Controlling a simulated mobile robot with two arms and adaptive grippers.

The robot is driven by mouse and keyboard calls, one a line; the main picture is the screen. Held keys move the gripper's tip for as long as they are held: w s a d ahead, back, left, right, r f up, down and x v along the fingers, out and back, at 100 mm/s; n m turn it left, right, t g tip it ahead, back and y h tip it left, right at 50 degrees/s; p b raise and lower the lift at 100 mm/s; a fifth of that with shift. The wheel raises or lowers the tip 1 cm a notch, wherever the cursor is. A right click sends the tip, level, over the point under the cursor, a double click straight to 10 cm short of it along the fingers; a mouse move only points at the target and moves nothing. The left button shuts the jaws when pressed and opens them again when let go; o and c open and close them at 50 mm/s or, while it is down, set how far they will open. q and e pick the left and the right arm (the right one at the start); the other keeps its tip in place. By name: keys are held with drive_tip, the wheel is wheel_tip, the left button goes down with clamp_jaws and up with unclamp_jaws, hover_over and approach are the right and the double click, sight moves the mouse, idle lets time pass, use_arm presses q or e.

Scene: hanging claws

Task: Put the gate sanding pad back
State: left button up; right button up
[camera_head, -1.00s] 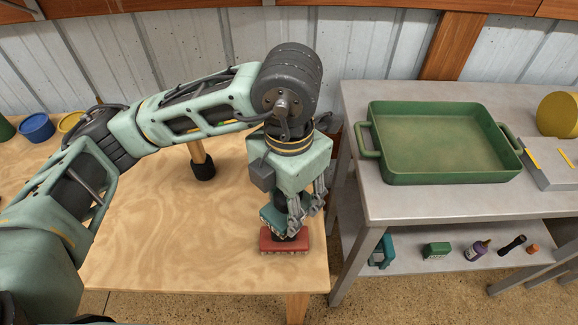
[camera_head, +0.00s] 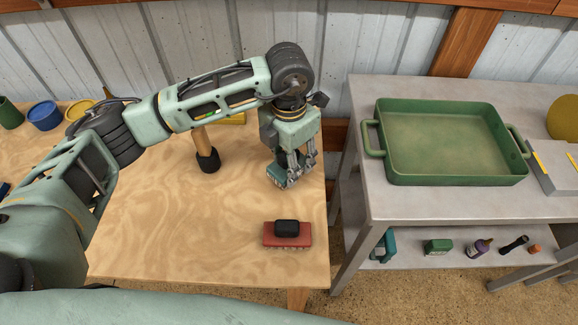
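A red pad (camera_head: 273,241) with a black knob-like grip (camera_head: 286,228) on top lies flat near the front right corner of the wooden table. It appears to be the sanding pad. My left gripper (camera_head: 292,174) points down over the table, behind the pad and clear of it. Its fingers look spread apart, with nothing seen between them. My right gripper is not in view.
A green tray (camera_head: 384,168) with two handles stands on the grey bench (camera_head: 410,206) at right. Several small items, including a green box (camera_head: 437,247), sit on its lower shelf. A dark-ended tool (camera_head: 207,160) and blue cup (camera_head: 45,117) are on the table.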

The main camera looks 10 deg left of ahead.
use_arm(q)
wheel_tip(320, 180, down, 2)
drive_tip(key=shift+f+p, duration=0.25)
drive_tip(key=shift+p, duration=0.1)
drive_tip(key=shift+f, duration=0.65)
drive_tip(key=o, duration=1.4)
drive_tip(key=shift+c, duration=0.2)
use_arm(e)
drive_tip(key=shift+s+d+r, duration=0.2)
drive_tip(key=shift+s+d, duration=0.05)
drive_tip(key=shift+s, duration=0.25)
